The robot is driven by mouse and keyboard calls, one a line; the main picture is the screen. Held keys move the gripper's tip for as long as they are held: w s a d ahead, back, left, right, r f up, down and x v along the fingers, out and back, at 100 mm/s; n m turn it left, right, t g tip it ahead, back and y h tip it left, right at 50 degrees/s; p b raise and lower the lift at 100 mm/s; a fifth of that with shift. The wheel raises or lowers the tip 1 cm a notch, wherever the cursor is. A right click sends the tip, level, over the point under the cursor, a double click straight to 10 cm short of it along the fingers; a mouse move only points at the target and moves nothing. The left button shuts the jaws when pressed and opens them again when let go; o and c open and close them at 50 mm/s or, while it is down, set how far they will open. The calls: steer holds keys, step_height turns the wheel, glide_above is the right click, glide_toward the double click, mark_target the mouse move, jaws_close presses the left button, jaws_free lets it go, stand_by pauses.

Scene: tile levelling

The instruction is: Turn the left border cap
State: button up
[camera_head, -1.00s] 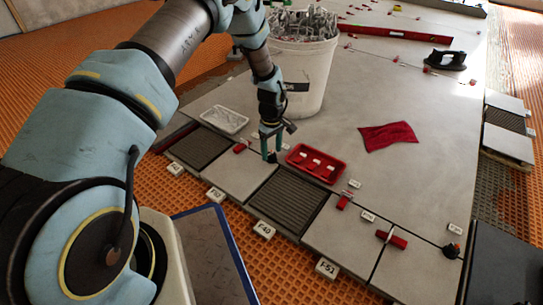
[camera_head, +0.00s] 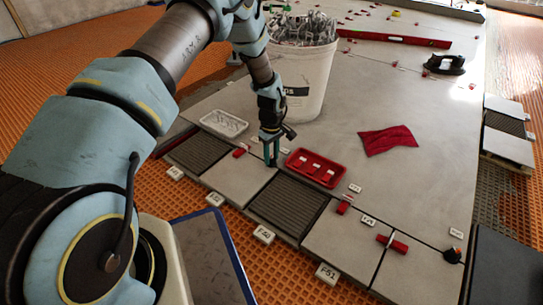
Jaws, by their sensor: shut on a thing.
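My gripper (camera_head: 270,151) points straight down at the tile floor, at the back edge of a plain grey tile (camera_head: 238,179) in the front row.
A red tray (camera_head: 316,168) with red pieces lies just right of my gripper. A white bucket (camera_head: 303,85) of metal clips stands behind, a clear tray (camera_head: 224,123) to the left. A red cloth (camera_head: 388,140) lies farther right. Red wedges (camera_head: 397,245) sit on some joints.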

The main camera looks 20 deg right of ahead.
steer(key=shift+r+m+p, duration=0.1)
steer(key=shift+m+p, duration=0.2)
steer(key=shift+p, duration=0.1)
jaws_close()
steer(key=shift+m+p, duration=0.5)
steer(key=shift+p, duration=0.1)
steer(key=shift+r+m+p, duration=0.1)
steer(key=shift+m+p, duration=1.05)
steer(key=shift+m, duration=0.05)
steer(key=m+p, duration=0.3)
steer(key=m, duration=0.3)
steer(key=shift+p, duration=0.3)
steer(key=m+p, duration=0.1)
steer(key=m, duration=0.4)
steer(key=shift+m+p, duration=0.35)
steer(key=shift+m, duration=0.05)
steer(key=m, duration=0.5)
steer(key=shift+f+m+p, duration=0.2)
steer(key=shift+m+p, duration=0.1)
steer(key=shift+p, duration=0.1)
steer(key=o, duration=1.1)
jaws_free()
